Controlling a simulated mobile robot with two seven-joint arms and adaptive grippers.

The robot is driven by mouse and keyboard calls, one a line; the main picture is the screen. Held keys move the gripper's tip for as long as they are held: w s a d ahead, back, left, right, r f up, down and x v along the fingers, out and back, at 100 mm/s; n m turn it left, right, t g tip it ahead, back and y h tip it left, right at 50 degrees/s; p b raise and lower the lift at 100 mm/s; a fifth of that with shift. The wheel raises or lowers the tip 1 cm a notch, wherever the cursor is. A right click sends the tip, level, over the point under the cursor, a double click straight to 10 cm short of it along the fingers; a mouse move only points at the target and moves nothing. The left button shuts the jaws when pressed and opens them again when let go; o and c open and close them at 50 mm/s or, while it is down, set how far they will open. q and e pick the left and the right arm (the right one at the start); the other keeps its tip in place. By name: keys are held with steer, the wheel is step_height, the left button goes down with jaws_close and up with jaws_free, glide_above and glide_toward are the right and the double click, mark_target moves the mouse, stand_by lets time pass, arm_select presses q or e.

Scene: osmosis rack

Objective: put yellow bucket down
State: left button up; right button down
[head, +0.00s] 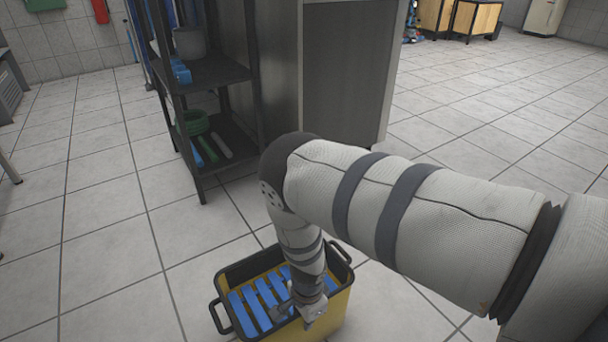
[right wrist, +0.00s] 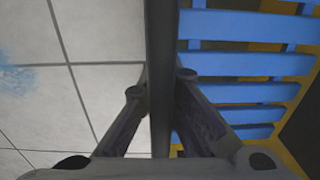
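The yellow bucket (head: 334,312) is a box with a black rim and two black side handles, at the bottom of the head view. Blue slatted pieces (head: 262,294) lie inside it. My right gripper (head: 309,312) is at the bucket's near right side. In the right wrist view, its fingers (right wrist: 161,85) sit one on each side of the dark rim (right wrist: 160,50), closed on it. The bucket looks upright. Its underside is out of view, so I cannot tell whether it touches the floor. My left gripper is not in view.
A dark metal shelf rack (head: 205,75) stands behind the bucket, holding a grey pot (head: 189,42), blue items and a green coil (head: 193,123). A large grey cabinet (head: 345,70) adjoins it. Tiled floor (head: 100,240) is clear to the left of the bucket.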

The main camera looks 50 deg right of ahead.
steer(key=shift+w+r, duration=0.1)
steer(key=shift+w, duration=0.1)
steer(key=c, duration=1.8)
jaws_free()
steer(key=shift+s+f, duration=0.1)
steer(key=shift+f, duration=0.1)
